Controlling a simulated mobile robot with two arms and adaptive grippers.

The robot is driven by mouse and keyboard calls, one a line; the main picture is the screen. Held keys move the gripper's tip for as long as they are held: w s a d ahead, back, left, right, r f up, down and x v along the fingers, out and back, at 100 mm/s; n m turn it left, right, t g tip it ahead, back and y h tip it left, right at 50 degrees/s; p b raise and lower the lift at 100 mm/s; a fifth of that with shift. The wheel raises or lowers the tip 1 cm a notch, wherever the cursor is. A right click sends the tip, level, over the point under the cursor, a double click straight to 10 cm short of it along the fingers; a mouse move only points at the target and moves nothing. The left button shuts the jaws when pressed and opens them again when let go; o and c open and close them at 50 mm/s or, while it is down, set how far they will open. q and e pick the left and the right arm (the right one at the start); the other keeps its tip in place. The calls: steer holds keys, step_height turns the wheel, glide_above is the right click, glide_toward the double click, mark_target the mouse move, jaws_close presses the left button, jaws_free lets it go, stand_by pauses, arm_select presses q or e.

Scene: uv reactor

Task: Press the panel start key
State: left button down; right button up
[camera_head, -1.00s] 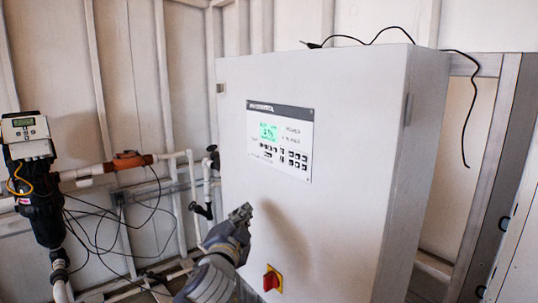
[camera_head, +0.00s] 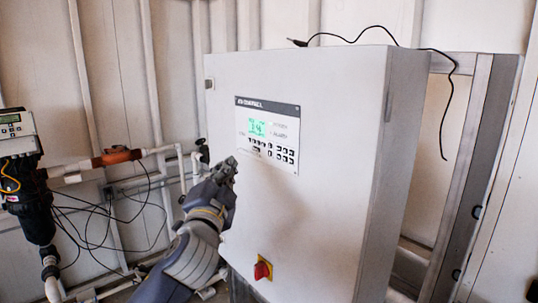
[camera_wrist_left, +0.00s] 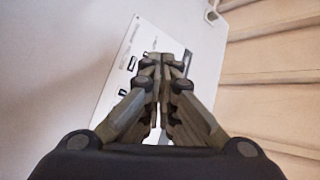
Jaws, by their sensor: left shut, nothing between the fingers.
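A control panel (camera_head: 268,133) with a green lit display (camera_head: 257,128) and rows of dark keys (camera_head: 284,153) is set in the door of a white cabinet (camera_head: 300,220). The key labels are too small to read, so I cannot tell which is the start key. My left gripper (camera_head: 229,163) is shut and empty, just left of and below the panel's lower left corner. In the left wrist view, my shut fingers (camera_wrist_left: 160,68) cover much of the panel (camera_wrist_left: 128,70), with a few dark keys showing beside them. My right gripper is in neither view.
A red and yellow rotary switch (camera_head: 263,268) sits low on the cabinet door. Pipes, loose black cables and a dark device (camera_head: 30,190) with a small screen are at the left. A black cable (camera_head: 350,38) runs over the cabinet top.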

mark_target(270, 153)
arm_select(q)
steer(key=w+d+b, duration=0.2)
steer(key=w+d, duration=0.3)
steer(key=d, duration=0.1)
steer(key=shift+d, duration=0.4)
steer(key=shift+d, duration=0.1)
stand_by(1.1)
steer(key=shift+w+d, duration=0.2)
steer(key=shift+d, duration=0.05)
steer(key=shift+w+d, duration=0.1)
steer(key=shift+d, duration=0.05)
stand_by(0.5)
steer(key=shift+s+a, duration=0.4)
steer(key=shift+a, duration=0.2)
